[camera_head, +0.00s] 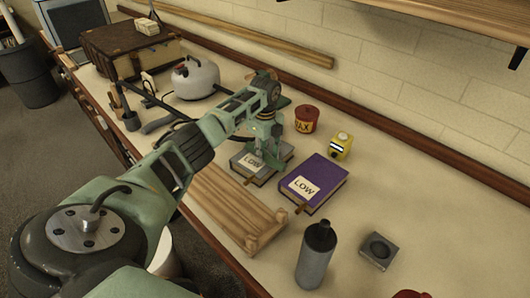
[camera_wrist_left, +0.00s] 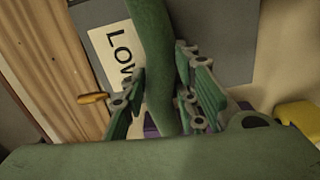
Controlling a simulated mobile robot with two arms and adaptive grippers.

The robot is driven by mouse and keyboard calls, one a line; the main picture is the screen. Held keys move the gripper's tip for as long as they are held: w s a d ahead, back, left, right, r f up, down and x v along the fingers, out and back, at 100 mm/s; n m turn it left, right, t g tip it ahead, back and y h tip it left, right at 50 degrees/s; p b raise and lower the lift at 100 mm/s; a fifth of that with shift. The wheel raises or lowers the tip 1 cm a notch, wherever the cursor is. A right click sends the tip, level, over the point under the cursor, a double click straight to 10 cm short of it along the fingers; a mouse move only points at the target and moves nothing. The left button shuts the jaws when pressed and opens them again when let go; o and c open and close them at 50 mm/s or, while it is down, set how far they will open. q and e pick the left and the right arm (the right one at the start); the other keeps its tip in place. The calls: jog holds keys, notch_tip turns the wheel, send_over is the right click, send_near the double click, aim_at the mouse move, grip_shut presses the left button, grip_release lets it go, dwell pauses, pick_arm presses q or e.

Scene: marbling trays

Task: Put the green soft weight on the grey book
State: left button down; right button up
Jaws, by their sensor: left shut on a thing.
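The grey book (camera_head: 284,153) lies flat on the bench, with a pale "LOW" label. It also shows in the left wrist view (camera_wrist_left: 222,45), beyond the fingers. My left gripper (camera_head: 264,152) points down over this book in the head view. In the left wrist view, its two fingers (camera_wrist_left: 160,88) are shut on the green soft weight (camera_wrist_left: 155,55), a long green piece reaching past the fingertips over the book. In the head view, the weight is hard to tell from my green gripper. Whether it touches the book cannot be told. My right gripper is not in view.
A purple book (camera_head: 327,178) lies just right of the grey one. A wooden rack (camera_head: 225,205) stands in front, a red wax tub (camera_head: 306,119) and a yellow item (camera_head: 341,147) behind. A grey bottle (camera_head: 316,255) stands nearer. The bench's right side has free room.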

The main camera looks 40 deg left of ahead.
aim_at(265, 152)
pick_arm(q)
jog(key=c, duration=1.4)
grip_release()
notch_tip(265, 152, up, 12)
jog(key=shift+r+b, duration=0.1)
jog(key=shift+b, duration=0.4)
